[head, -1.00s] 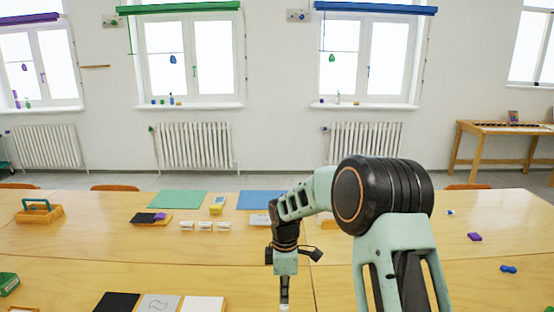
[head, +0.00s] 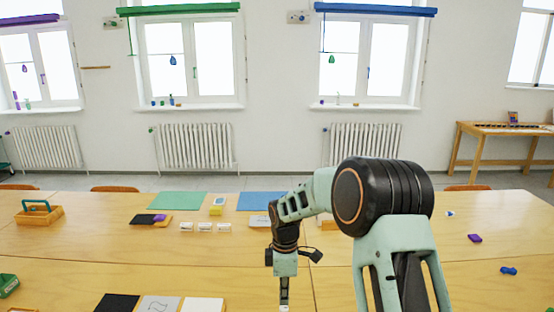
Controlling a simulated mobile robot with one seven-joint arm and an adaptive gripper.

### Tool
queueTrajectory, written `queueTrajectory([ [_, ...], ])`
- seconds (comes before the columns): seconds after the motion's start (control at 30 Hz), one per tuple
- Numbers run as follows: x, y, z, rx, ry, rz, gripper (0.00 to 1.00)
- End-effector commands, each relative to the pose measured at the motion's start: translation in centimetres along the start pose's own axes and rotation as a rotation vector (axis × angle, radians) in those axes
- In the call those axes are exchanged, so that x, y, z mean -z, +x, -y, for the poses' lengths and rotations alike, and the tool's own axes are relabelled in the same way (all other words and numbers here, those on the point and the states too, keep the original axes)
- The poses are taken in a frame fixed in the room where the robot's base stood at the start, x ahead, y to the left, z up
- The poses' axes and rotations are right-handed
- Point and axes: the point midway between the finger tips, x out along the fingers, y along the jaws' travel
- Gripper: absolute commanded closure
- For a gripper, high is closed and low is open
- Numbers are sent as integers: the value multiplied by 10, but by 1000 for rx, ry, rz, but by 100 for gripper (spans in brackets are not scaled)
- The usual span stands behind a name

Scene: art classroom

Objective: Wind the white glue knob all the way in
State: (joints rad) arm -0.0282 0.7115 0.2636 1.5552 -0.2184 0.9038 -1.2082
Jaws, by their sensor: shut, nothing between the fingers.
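My gripper (head: 284,292) points straight down near the bottom edge of the head view, over the near part of the wooden table. Its fingers look narrow and shut, with nothing seen between them. A small white thing (head: 284,309) shows right under the fingertips, cut by the frame's bottom edge. It may be the white glue knob, but it is too small and cropped to be sure. I cannot tell whether the fingertips touch it.
A black, a grey and a white sheet (head: 203,305) lie left of my gripper. Three small white items (head: 204,227) stand farther back, near a green mat (head: 177,200). A purple block (head: 475,238) and a blue item (head: 508,270) lie right. Bare table (head: 230,265) surrounds my gripper.

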Motion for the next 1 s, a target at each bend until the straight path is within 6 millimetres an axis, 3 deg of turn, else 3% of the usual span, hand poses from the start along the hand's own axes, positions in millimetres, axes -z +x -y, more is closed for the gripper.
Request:
queueTrajectory([
  [1.0, 0, 13, 0, 1, 0, 0, 100],
])
